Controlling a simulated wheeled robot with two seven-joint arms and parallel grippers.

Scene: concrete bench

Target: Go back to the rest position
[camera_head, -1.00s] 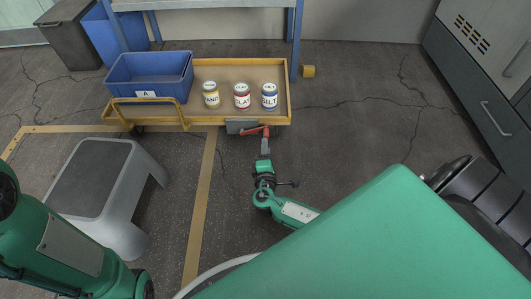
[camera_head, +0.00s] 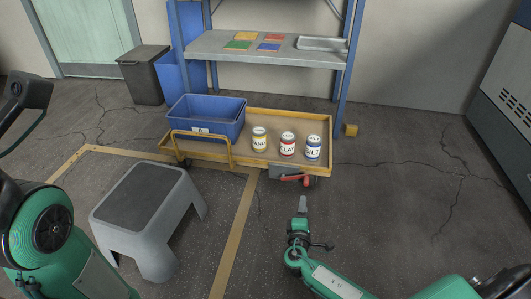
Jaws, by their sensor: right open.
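My right gripper (camera_head: 302,206) points away from me over the floor, in front of the trolley's near edge. It is open and I see nothing in it. To the right of the crate stand three upright cans: a yellow-labelled one (camera_head: 259,140), a red-labelled CLAY can (camera_head: 287,146) and a blue-labelled SILT can (camera_head: 313,149).
A grey step stool (camera_head: 145,200) stands at the left front. A shelf (camera_head: 225,47) with coloured squares and a metal tray (camera_head: 322,43) is behind the trolley. Grey and blue bins stand back left, and a grey cabinet (camera_head: 508,90) at right. The right-hand floor is mostly clear.

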